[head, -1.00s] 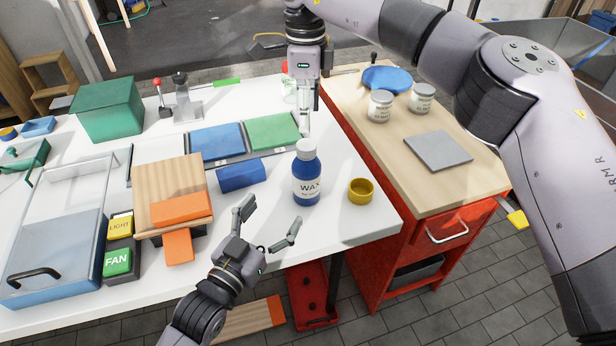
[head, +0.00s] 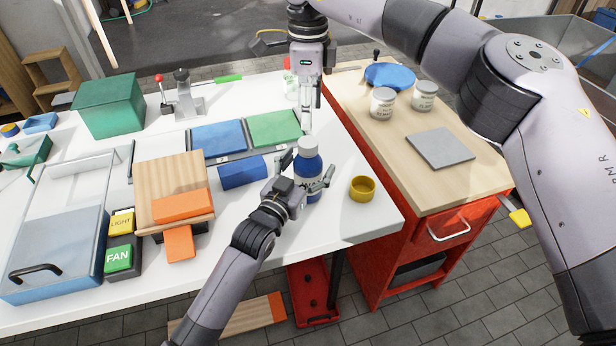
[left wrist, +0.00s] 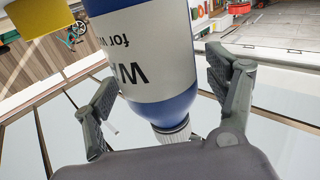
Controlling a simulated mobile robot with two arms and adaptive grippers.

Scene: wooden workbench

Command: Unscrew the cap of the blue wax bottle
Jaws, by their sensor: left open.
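The blue wax bottle (head: 308,162) stands upright on the white bench with its pale cap (head: 308,143) on top. In the left wrist view the bottle (left wrist: 170,108) appears upside down, with its ribbed cap (left wrist: 174,133) low in the picture. My left gripper (head: 308,167) is open, with one finger on each side of the bottle; a gap shows beside it in the wrist view. It hides much of the label in the head view. My right gripper (head: 308,122) points down above or just behind the cap; its finger opening is unclear.
A yellow cup (head: 362,188) stands close to the right of the bottle, near the bench edge. Blue (head: 218,138) and green (head: 274,128) panels lie behind. A red cabinet (head: 440,228) adjoins on the right.

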